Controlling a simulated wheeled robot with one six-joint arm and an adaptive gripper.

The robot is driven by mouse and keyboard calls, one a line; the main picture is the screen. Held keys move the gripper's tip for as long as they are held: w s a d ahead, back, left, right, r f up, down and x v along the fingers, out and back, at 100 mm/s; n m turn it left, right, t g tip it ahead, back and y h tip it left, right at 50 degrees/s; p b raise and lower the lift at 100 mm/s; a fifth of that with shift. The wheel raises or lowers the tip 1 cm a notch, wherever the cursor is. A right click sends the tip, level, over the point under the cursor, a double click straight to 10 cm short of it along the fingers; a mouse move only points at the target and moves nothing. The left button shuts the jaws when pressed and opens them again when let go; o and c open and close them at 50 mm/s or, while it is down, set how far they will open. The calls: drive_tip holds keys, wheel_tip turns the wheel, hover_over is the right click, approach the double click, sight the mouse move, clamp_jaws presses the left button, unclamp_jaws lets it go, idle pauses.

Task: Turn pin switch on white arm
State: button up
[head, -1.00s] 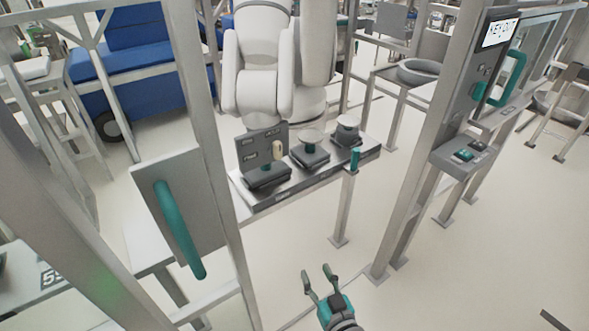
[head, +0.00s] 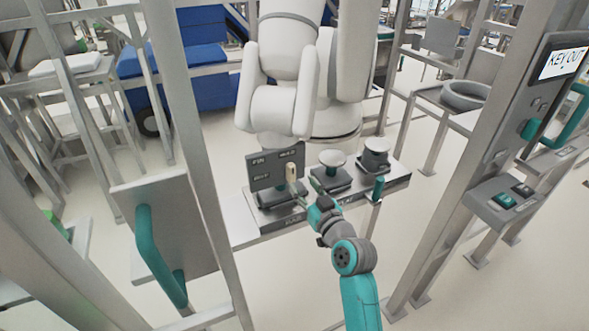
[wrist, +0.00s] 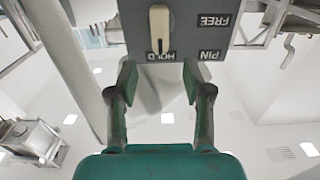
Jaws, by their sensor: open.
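The pin switch is a cream lever (head: 291,172) on a dark grey upright panel (head: 262,171) in front of the large white arm (head: 290,45). In the wrist view the lever (wrist: 159,28) appears upside down, its black-marked end by the HOLD label. FREE and PIN labels are on the panel (wrist: 205,30) beside it. My gripper (head: 306,188) is just in front of the panel, close to the lever. In the wrist view my gripper (wrist: 159,80) is open, its two fingers spread, with nothing between the tips. The lever shows beyond the fingertips, roughly centred between them.
Two round-topped knobs, one pale (head: 333,158) and one darker-based (head: 376,148), stand right of the panel. A short teal post (head: 378,188) is at the bench's front edge. Metal frame posts (head: 185,110) stand left and right. A key console (head: 505,200) is at right.

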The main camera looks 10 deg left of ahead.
sight(293, 171)
drive_tip(key=x, duration=0.8)
drive_tip(key=shift+w+a, duration=0.15)
drive_tip(key=shift+a, duration=0.05)
drive_tip(key=c, duration=0.9)
